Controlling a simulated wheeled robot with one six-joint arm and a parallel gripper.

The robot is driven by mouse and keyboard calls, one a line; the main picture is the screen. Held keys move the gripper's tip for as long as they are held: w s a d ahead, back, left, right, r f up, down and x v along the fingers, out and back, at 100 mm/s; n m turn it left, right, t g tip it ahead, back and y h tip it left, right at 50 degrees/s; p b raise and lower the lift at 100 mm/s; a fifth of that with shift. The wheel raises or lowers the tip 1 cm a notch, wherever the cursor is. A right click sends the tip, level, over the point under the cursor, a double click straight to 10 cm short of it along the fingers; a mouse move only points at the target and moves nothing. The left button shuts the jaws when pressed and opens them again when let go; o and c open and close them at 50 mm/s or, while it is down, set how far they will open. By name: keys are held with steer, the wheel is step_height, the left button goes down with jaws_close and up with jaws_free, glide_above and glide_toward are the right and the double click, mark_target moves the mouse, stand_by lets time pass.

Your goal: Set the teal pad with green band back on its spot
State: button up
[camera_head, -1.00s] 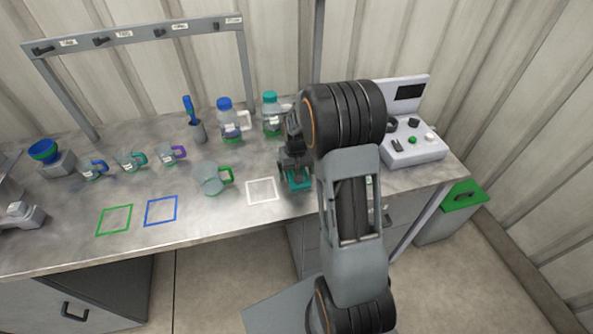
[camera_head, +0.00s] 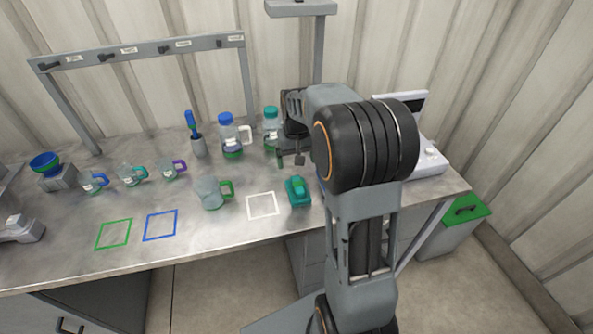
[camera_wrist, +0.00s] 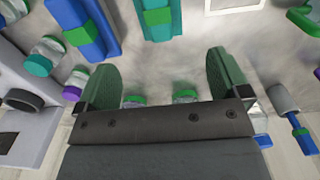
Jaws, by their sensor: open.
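The teal pad with green band (camera_head: 298,191) stands on the bench just right of the white square outline (camera_head: 262,206), apart from it. In the wrist view the pad (camera_wrist: 157,20) is at the top centre, beyond my fingertips. My gripper (camera_head: 290,158) is open and empty, above and behind the pad. Its two green fingers (camera_wrist: 168,72) are spread, with no pad between them. A blue pad with a green band (camera_wrist: 82,28) is beside the teal one in the wrist view; my arm hides that area in the head view.
A clear mug with a green handle (camera_head: 211,193) stands left of the white outline. Green (camera_head: 114,233) and blue (camera_head: 161,225) outlines are empty farther left. Bottles with blue (camera_head: 226,118) and teal (camera_head: 271,112) caps stand behind. A white console (camera_head: 427,160) is at right.

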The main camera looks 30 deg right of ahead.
steer(key=s+a+r+n+t, duration=0.1)
steer(key=s+a+r+t, duration=0.1)
steer(key=s+a, duration=0.3)
steer(key=s+a+r+n+t, duration=0.1)
steer(key=s+a, duration=0.3)
steer(key=s, duration=0.8)
steer(key=shift+s+a+r+t, duration=0.4)
steer(key=shift+r, duration=0.3)
